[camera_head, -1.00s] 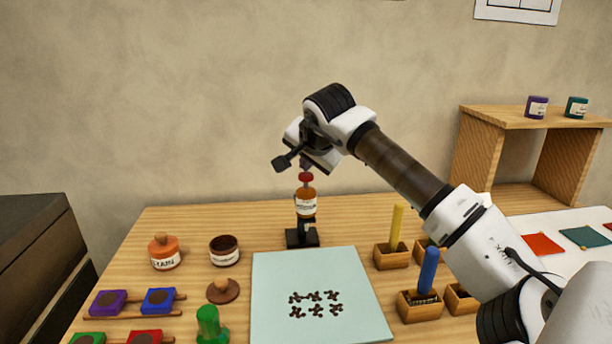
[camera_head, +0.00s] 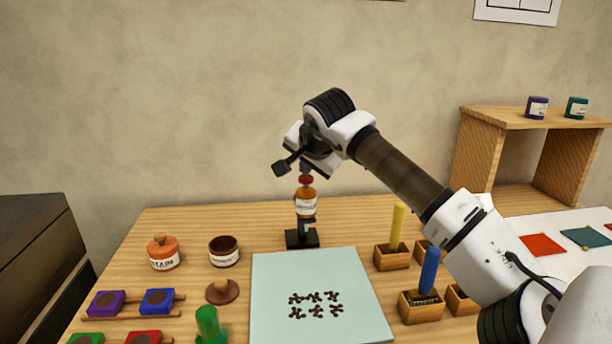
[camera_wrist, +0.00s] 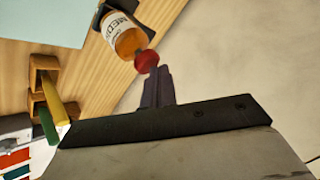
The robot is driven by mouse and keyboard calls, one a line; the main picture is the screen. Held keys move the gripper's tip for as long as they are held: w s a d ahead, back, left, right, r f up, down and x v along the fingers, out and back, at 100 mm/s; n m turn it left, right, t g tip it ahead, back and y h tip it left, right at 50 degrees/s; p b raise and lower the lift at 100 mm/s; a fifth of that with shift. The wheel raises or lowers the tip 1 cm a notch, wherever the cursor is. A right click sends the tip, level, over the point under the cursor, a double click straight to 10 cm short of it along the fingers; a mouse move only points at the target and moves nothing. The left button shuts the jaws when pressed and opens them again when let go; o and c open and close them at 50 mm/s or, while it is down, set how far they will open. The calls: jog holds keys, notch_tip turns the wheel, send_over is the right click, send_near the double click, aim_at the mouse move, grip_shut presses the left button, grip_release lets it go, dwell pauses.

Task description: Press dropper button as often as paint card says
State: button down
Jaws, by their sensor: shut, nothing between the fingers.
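The dropper is an orange bottle (camera_head: 306,203) with a white label and a red button (camera_head: 306,180) on top. It stands upright in a black stand (camera_head: 302,239) behind the pale sheet. My gripper (camera_head: 306,171) is shut and empty, with its fingertips right at the top of the red button. In the wrist view the shut fingers (camera_wrist: 156,77) meet or nearly meet the red button (camera_wrist: 146,61); I cannot tell if they press it. The pale blue-green sheet (camera_head: 275,268) bears several dark blotches in two rows. I cannot tell whether it is the paint card.
A stain jar (camera_head: 163,253), an open jar (camera_head: 224,251) and coloured blocks (camera_head: 107,303) are at left. Wooden boxes with a yellow (camera_head: 397,226) and a blue stick (camera_head: 429,271) stand right of the sheet. A wooden shelf (camera_head: 530,117) is farther right.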

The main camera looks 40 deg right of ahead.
aim_at(307, 179)
jog(key=shift+f+b, duration=0.35)
jog(key=shift+f, duration=0.2)
jog(key=shift+r, duration=0.1)
dwell(0.4)
jog(key=shift+r+p, duration=1)
jog(key=shift+r, duration=0.35)
jog(key=shift+r, duration=0.1)
notch_tip(307, 179, up, 5)
jog(key=p, duration=0.3)
jog(key=shift+p, duration=0.35)
dwell(1.7)
